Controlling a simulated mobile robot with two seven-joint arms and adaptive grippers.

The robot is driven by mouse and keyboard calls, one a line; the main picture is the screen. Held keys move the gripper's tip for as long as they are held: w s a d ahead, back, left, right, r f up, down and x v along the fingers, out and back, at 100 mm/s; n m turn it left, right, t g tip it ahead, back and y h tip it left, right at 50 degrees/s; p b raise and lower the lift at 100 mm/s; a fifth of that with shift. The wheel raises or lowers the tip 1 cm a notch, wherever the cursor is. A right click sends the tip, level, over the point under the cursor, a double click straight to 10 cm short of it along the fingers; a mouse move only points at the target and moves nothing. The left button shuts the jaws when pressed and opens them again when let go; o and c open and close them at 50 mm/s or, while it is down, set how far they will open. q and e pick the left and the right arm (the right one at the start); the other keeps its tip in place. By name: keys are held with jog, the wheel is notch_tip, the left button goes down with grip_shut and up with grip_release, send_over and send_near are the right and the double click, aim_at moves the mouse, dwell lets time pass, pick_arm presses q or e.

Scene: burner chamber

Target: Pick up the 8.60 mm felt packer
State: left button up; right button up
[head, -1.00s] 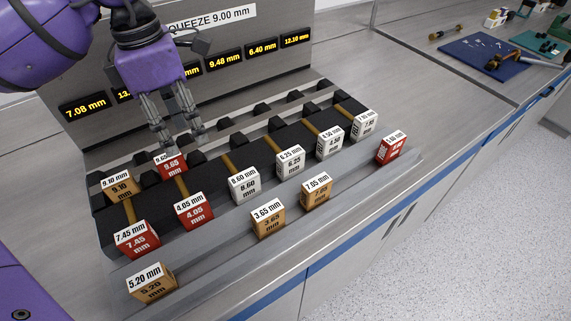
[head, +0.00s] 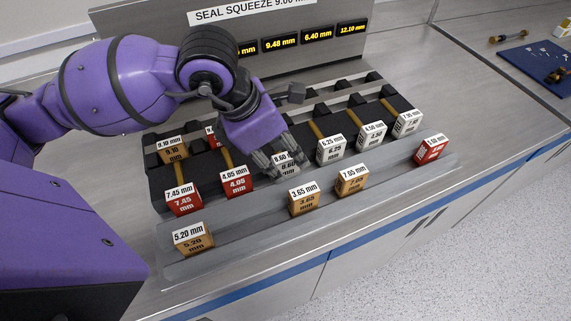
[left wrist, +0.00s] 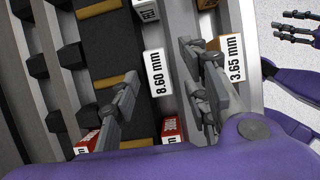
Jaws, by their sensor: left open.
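The white 8.60 mm felt packer (head: 288,171) stands on the dark rack, partly hidden by my left gripper (head: 285,166) in the head view. In the left wrist view the label of the 8.60 mm packer (left wrist: 158,72) lies between the two fingers of my left gripper (left wrist: 158,70), one on each side. The left gripper is open and not closed on the packer. Whether a finger touches it, I cannot tell. My right gripper (left wrist: 295,26) shows at the top right of the left wrist view, well apart, with its fingers spread and empty.
Close neighbours are the red 4.05 mm block (head: 237,183) and the white 6.25 mm block (head: 331,150). The orange 3.65 mm block (head: 303,200) stands on the front grey ledge (head: 260,215), near one finger. The display panel (head: 300,38) rises behind the rack.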

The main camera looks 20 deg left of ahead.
pick_arm(q)
jog(key=shift+x, duration=0.9)
jog(key=shift+a, duration=0.1)
jog(key=shift+c, duration=0.5)
grip_shut()
jog(key=shift+r, duration=0.1)
